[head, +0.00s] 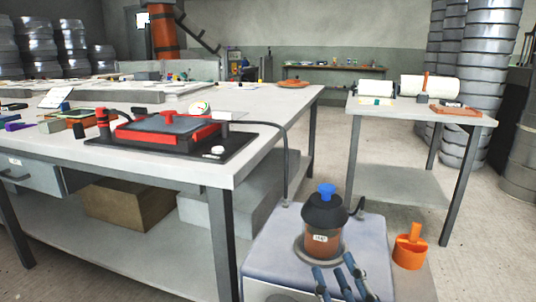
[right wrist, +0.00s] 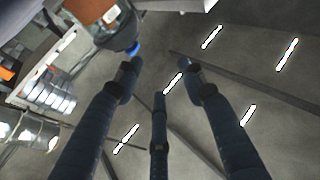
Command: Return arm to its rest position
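My right gripper (head: 338,272) shows at the bottom of the head view, just in front of a brown pot (head: 322,240) with a black top and blue cap. The pot stands upright on a pale cabinet. In the right wrist view, the three dark blue fingers of the right gripper (right wrist: 158,78) are spread apart with nothing held between them. The pot's blue cap (right wrist: 134,48) shows beyond the fingers, and I cannot tell the exact gap. My left gripper is not in view.
A large workbench (head: 270,103) with a red-and-black device (head: 170,130) stands at left. A smaller table (head: 395,107) with white rolls stands at right. An orange jug (head: 410,246) sits right of the pot. Open floor (head: 325,135) lies between the tables.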

